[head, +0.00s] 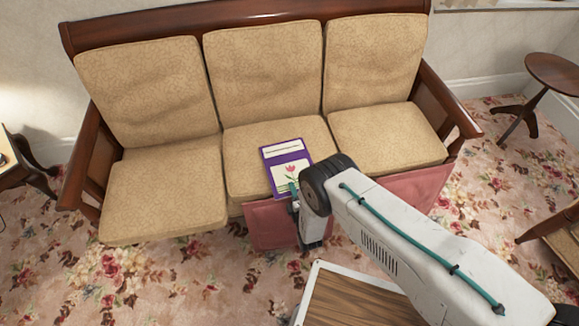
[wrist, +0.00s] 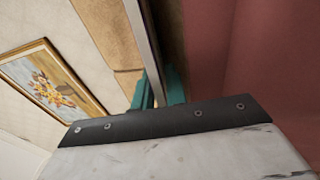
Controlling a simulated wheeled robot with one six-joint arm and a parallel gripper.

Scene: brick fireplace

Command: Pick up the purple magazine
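The purple magazine (head: 291,156) has a white title band and a pink flower on a pale panel. In the head view it is at the front of the sofa's middle seat cushion. My gripper (head: 294,190) is at its near edge, partly hidden behind my arm. In the wrist view the magazine (wrist: 143,35) shows edge-on as a thin pale strip running between the teal fingers of my gripper (wrist: 158,88). The fingers are close on both sides of it and appear shut on it. Whether the magazine is clear of the cushion is hard to tell.
The wooden-framed sofa (head: 165,190) has tan cushions and a red cloth front (head: 270,226) below the seat. Side tables stand at left and right (head: 555,75). A framed flower painting (wrist: 52,80) hangs on the wall.

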